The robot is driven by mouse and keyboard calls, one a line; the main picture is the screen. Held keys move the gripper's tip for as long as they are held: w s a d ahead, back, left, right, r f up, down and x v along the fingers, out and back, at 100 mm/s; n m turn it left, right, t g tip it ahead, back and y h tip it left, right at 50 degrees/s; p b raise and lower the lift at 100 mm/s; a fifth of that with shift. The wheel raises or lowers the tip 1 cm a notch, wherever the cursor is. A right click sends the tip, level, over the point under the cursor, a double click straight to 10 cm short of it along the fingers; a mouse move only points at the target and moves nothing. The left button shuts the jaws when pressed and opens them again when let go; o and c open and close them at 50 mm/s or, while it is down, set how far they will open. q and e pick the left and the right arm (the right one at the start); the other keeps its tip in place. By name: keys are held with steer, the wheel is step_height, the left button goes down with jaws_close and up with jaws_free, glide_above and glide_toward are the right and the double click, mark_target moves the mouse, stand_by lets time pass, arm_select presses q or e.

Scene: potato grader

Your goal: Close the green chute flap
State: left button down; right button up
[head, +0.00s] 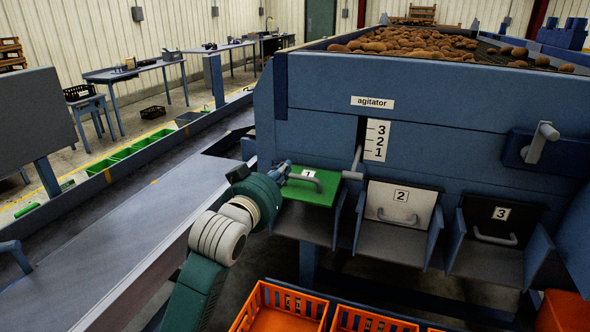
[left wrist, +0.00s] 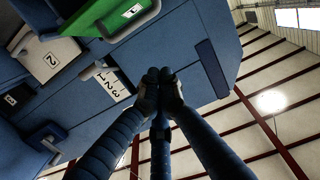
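The green chute flap (head: 322,194), labelled 1, stands out from the machine front at a shallow tilt over its chute, with a grey bar handle on it. It also shows at the top of the left wrist view (left wrist: 112,22). My left gripper (head: 284,171) is at the flap's left edge, close to the handle; in the head view I cannot tell whether it touches. In the left wrist view its fingertips (left wrist: 159,76) are together with nothing seen between them, and the flap appears apart from them. My right gripper is not in view.
White flap 2 (head: 399,207) and black flap 3 (head: 497,222) are to the right, each with a handle. The agitator lever (head: 355,164) stands just right of the green flap. Orange crates (head: 262,293) are below. A conveyor (head: 130,215) runs along the left.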

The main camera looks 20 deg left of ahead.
arm_select(q)
steer(key=p, duration=0.3)
glide_above(295, 193)
steer(key=w, duration=0.1)
steer(key=shift+w+f, duration=0.1)
steer(key=shift+f, duration=0.05)
steer(key=shift+s+f+p, duration=0.25)
steer(key=shift+f+p, duration=0.05)
steer(key=shift+f, duration=0.95)
steer(key=shift+s+f, duration=0.5)
steer(key=shift+f, duration=0.25)
steer(key=shift+w, duration=0.1)
steer(key=shift+f, duration=0.15)
